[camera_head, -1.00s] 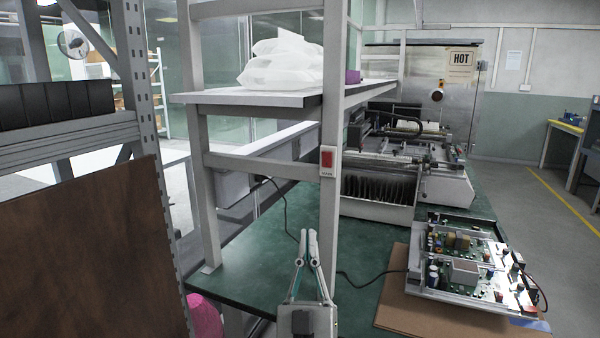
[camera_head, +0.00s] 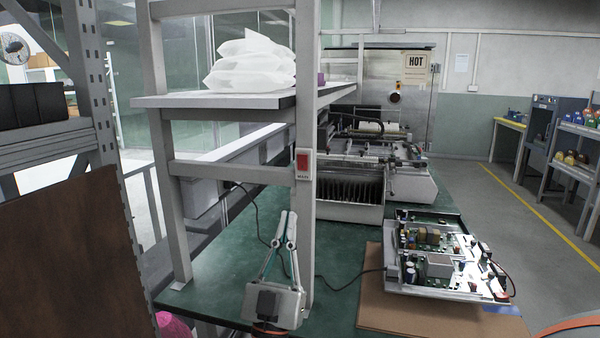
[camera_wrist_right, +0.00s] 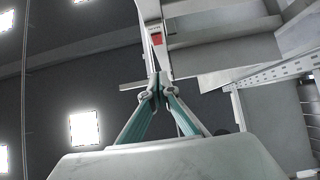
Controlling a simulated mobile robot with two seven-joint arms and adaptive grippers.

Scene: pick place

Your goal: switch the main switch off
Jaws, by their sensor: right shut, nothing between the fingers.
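The main switch (camera_head: 303,165) is a red rocker in a white plate on the front upright of the shelf frame. My right gripper (camera_head: 287,216) is shut and empty, pointing up. In the head view its tips are below and slightly left of the switch, apart from it. The same fingertips show in the right wrist view (camera_wrist_right: 157,84). My left gripper is not in view.
The shelf upright (camera_head: 306,110) rises from the green bench (camera_head: 235,250). White bags (camera_head: 250,65) lie on the shelf. A circuit board unit (camera_head: 440,258) sits on cardboard (camera_head: 385,315) at right. A brown panel (camera_head: 65,260) stands at left. Black cables cross the bench.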

